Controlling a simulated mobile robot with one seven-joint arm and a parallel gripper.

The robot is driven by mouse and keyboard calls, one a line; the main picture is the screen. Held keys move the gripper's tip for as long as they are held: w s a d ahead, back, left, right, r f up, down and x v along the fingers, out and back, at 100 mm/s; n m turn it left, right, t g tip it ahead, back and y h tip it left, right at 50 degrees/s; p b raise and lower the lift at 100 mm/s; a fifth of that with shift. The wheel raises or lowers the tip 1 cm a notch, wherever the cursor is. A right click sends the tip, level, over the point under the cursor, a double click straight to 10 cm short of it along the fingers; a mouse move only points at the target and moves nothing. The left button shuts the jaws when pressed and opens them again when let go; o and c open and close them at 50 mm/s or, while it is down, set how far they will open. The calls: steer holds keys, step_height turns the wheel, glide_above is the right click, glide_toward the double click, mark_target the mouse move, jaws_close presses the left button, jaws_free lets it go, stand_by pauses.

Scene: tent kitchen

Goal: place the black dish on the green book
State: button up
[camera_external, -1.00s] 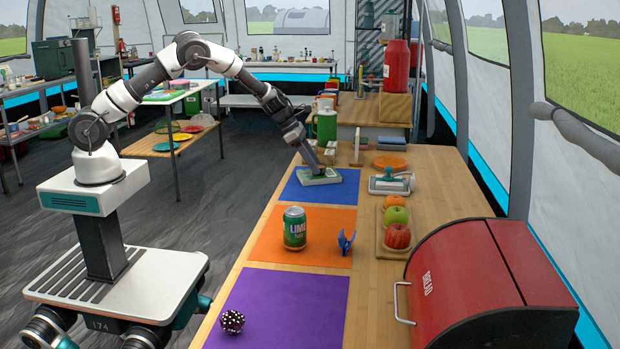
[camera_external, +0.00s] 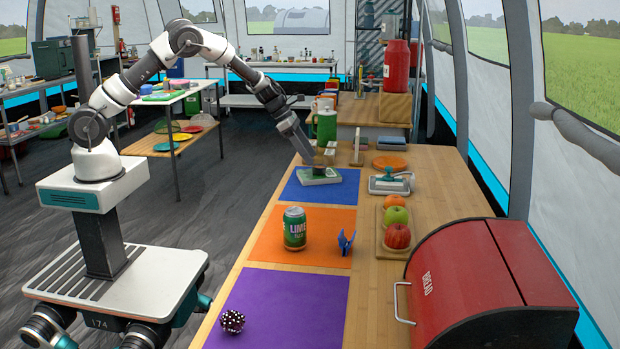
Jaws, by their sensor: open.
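The green book (camera_external: 325,180) lies flat on the blue mat at the far end of the wooden counter; its pale edge faces the camera. A small dark shape, seemingly the black dish (camera_external: 319,171), sits on top of the book, small and partly hidden in this view. My gripper (camera_external: 309,158) is open and points down just above the dish and book. It looks apart from the dish, though the gap is too small to judge well.
An orange mat (camera_external: 268,250) holds a green lime can (camera_external: 295,228) and a blue paper bird (camera_external: 346,241). A purple mat (camera_external: 290,310) holds a spiky dark ball (camera_external: 232,321).

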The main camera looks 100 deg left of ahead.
steer(key=p+v, duration=0.1)
steer(key=v, duration=0.6)
steer(key=shift+s+r, duration=0.25)
steer(key=shift+r, duration=0.05)
